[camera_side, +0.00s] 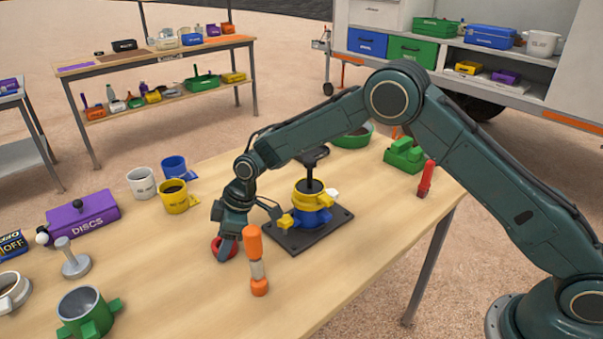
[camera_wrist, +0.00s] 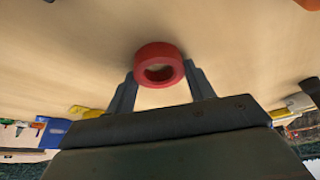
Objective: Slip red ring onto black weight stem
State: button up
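The red ring (camera_wrist: 140,67) sits between the two fingertips of my gripper (camera_wrist: 160,72) in the wrist view, with a finger against each side. In the side view the ring (camera_side: 215,246) shows low, at or just above the tabletop, partly hidden by my gripper (camera_side: 226,248). I cannot tell whether it touches the wood. A black stem (camera_side: 309,175) with a dark top stands upright in a yellow collar (camera_side: 311,197) over a blue mould on a dark base plate (camera_side: 293,242), right of my gripper.
An orange-capped tube (camera_side: 257,262) stands close in front of my gripper. Mugs (camera_side: 174,197), a purple DISCS box (camera_side: 84,219), a grey stemmed weight (camera_side: 75,262) and a green mould (camera_side: 88,314) are to the left.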

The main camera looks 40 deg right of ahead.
jog(key=c, duration=0.4)
jog(key=shift+r, duration=0.1)
notch_tip(320, 180, up, 20)
dwell(0.6)
dwell(0.5)
jog(key=s+d+r, duration=0.2)
jog(key=s+d, duration=0.1)
jog(key=d, duration=0.7)
jog(key=s+d+r, duration=0.3)
jog(key=d, duration=0.7)
jog(key=shift+d+r, duration=0.3)
jog(key=shift+r, duration=0.05)
